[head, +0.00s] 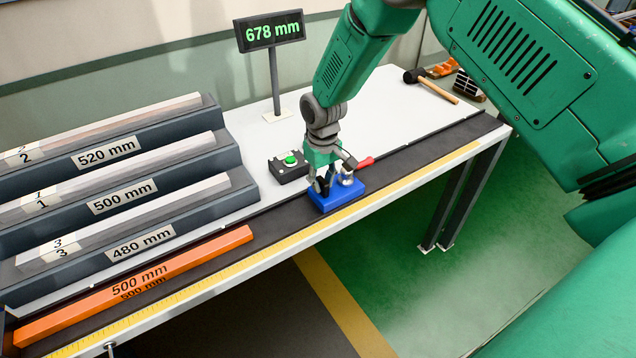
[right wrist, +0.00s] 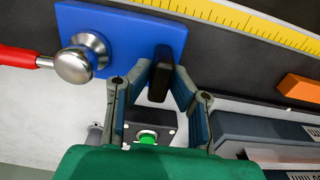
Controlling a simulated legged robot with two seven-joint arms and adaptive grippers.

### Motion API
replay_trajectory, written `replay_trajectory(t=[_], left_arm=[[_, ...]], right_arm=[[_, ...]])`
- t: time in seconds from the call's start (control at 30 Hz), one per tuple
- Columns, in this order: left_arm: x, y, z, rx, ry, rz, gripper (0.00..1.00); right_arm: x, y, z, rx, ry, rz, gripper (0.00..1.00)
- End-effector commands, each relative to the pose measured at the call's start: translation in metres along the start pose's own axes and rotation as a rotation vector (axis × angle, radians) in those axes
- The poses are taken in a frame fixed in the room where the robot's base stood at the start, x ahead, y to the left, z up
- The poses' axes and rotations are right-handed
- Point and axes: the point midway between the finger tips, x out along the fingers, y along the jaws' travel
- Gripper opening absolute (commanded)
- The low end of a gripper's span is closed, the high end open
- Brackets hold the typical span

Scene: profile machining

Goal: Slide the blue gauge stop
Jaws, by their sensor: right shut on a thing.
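The blue gauge stop (head: 337,193) sits on the dark rail along the table's front edge, beside the yellow scale (head: 285,233). My right gripper (head: 322,186) is above it. In the right wrist view my gripper (right wrist: 155,82) is shut on the black upright grip (right wrist: 161,72) of the blue gauge stop (right wrist: 125,25). A silver knob with a red lever (right wrist: 22,57) is on the stop; the red lever (head: 365,162) points right in the head view. The display (head: 270,30) reads 678 mm. My left gripper is not in view.
An orange bar marked 500 mm (head: 150,278) lies on the rail to the left, with a clear gap to the stop. A box with a green button (head: 289,161) stands just behind. Stepped racks (head: 190,202) hold grey profiles at left. A mallet (head: 432,85) lies at the back right.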

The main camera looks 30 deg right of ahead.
Motion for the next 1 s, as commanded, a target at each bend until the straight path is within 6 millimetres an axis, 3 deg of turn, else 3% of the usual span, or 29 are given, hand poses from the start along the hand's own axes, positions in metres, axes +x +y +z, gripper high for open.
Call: replay_trajectory(t=[0.07,0.1,0.17,0.57,1.0], left_arm=[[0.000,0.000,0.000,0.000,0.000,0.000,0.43],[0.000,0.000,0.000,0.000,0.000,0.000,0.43],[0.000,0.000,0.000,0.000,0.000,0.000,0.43],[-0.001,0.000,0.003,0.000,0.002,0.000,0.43],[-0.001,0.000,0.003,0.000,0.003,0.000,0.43]], right_arm=[[-0.001,0.001,-0.001,0.000,0.002,0.001,0.00],[-0.001,0.001,-0.001,0.000,0.002,0.001,0.20],[-0.001,0.000,-0.001,0.001,0.002,0.001,0.36],[-0.007,-0.001,-0.001,0.000,0.002,0.000,0.36],[-0.091,0.002,-0.002,0.001,0.004,-0.001,0.36]])
